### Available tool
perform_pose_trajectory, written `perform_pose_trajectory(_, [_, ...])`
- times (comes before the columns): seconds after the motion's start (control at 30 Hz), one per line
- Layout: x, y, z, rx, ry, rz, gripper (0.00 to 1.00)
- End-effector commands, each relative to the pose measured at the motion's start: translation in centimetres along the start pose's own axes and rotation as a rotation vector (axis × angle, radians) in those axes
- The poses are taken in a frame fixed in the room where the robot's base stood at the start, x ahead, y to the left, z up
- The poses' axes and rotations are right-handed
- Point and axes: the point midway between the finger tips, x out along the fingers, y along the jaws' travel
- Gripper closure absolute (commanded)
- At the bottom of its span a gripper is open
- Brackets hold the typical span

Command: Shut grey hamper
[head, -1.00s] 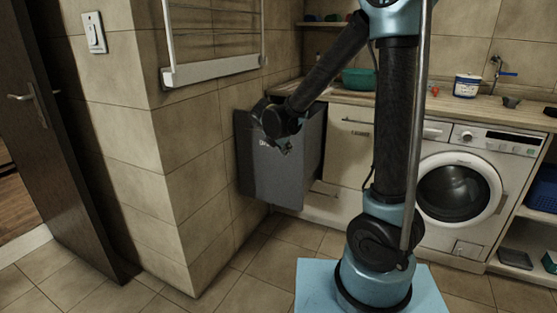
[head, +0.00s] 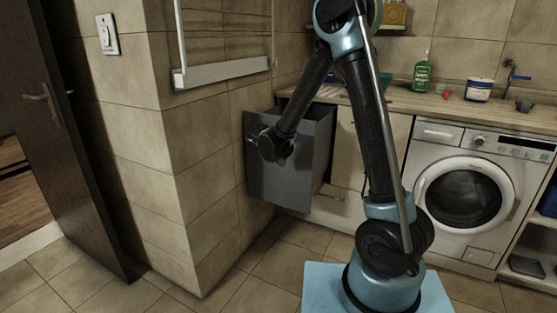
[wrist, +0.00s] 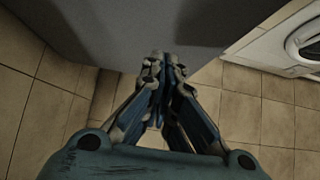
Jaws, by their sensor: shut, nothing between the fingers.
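The grey hamper (head: 292,188) is a tall bin standing out from under the counter, beside the tiled wall, in the head view. Its front faces me and it stands forward of the cabinet front. My gripper (head: 272,150) is in front of the upper part of that face; its fingertips are hard to make out there. In the wrist view my gripper (wrist: 162,65) is shut and empty, its tips together over the lower part of a large grey panel (wrist: 105,28), the hamper. I cannot tell whether the tips touch it.
A washing machine (head: 462,192) stands right of the pale cabinet (head: 372,143). The wooden counter (head: 447,107) holds a green bottle (head: 421,74) and a white tub (head: 478,90). A tiled wall corner (head: 187,230) juts out at left, with a drying rack (head: 222,72) above. Floor in front is clear.

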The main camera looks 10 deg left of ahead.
Motion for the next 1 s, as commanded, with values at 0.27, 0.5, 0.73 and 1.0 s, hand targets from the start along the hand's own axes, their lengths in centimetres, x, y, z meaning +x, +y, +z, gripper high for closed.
perform_pose_trajectory(0.27, [3.8,-0.1,0.8,0.003,0.001,-0.002,1.00])
perform_pose_trajectory(0.5, [5.4,0.0,2.5,0.002,0.000,-0.001,1.00])
perform_pose_trajectory(0.73, [5.7,0.0,2.9,0.001,0.000,0.000,1.00])
perform_pose_trajectory(1.0, [5.6,0.3,2.7,-0.001,0.000,0.002,1.00])
